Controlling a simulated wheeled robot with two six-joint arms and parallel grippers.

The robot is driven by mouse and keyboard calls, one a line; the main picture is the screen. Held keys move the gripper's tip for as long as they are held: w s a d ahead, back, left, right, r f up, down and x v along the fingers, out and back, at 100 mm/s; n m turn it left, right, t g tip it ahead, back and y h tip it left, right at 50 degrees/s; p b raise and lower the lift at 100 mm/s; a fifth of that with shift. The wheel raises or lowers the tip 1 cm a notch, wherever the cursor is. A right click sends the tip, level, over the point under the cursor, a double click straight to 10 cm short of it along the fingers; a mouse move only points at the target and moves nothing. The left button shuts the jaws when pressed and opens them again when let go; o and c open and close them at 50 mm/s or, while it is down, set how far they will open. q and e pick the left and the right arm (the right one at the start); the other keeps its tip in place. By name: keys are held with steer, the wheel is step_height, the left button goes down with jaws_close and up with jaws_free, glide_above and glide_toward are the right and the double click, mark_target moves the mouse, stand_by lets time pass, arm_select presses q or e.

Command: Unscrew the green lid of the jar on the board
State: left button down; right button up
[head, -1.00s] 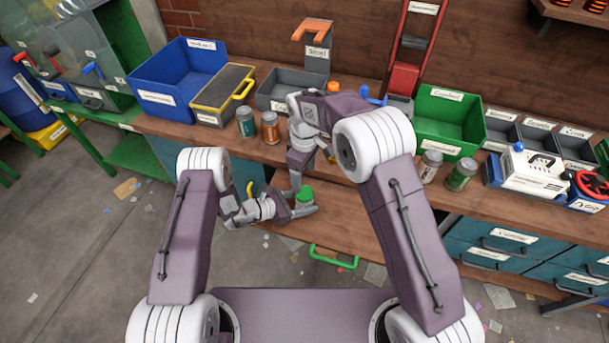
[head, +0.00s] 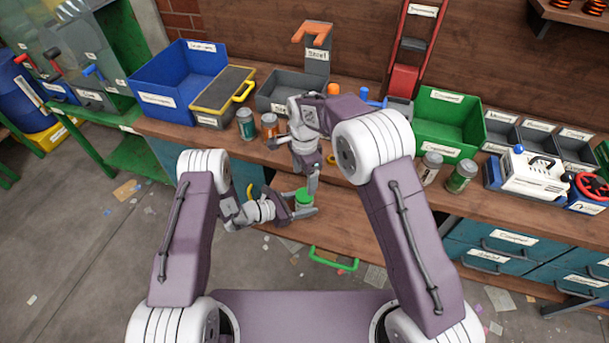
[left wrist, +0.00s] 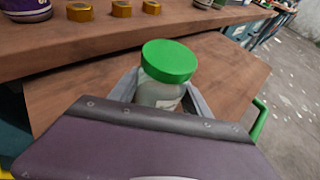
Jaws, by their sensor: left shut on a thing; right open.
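The jar, a clear glass one (left wrist: 158,93), stands upright on the pulled-out wooden board (head: 345,225). Its green lid (head: 303,194) sits on top; in the left wrist view the lid (left wrist: 169,61) looks level on the jar's mouth. My left gripper (head: 304,211) is low at the board and shut around the jar's body, one finger on each side. My right gripper (head: 313,182) is open, pointing down just above and behind the lid. Its finger partly overlaps the lid's far edge in the head view, so I cannot tell whether they touch.
A green handle (head: 333,258) is at the board's front edge. Cans stand on the bench behind, teal (head: 246,124) and orange (head: 270,126) to the left, others to the right. A green bin (head: 447,125) stands at the back right. The board's right part is clear.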

mark_target(304, 194)
step_height(304, 194, down, 8)
steer(key=shift+r, duration=0.1)
steer(key=c, duration=1.5)
steer(key=shift+c, duration=0.2)
